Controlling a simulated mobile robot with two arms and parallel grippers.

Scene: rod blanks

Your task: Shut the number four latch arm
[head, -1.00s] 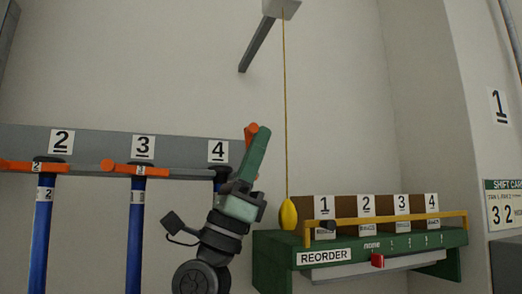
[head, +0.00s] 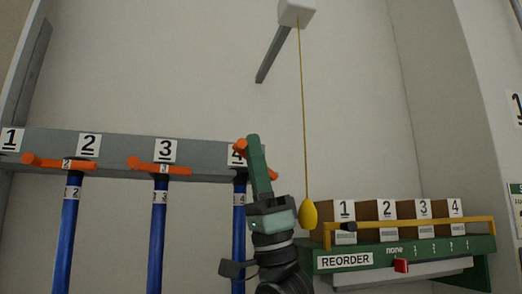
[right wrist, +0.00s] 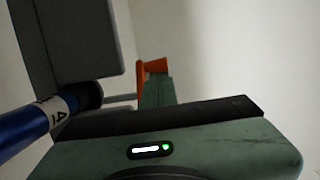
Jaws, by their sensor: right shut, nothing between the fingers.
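The number four latch arm (head: 240,146) is orange. It slants down to the right from its knob, which overlaps the "4" plate (head: 236,157), and its middle is hidden behind my right gripper. The blue rod 4 (head: 239,225) hangs below. My right gripper (head: 253,140) is shut with nothing between its fingers. Its green fingers point up, against or just in front of the latch arm; contact is unclear. In the right wrist view, the orange knob (right wrist: 154,67) shows just beyond the fingers, with the rod (right wrist: 40,122) at left. My left gripper is out of view.
Orange latch arms two (head: 55,164) and three (head: 160,166) lie nearly level across their blue rods. A yellow pull weight (head: 309,214) hangs on a cord close right of my gripper. The green reorder shelf (head: 430,247) with numbered boxes stands further right.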

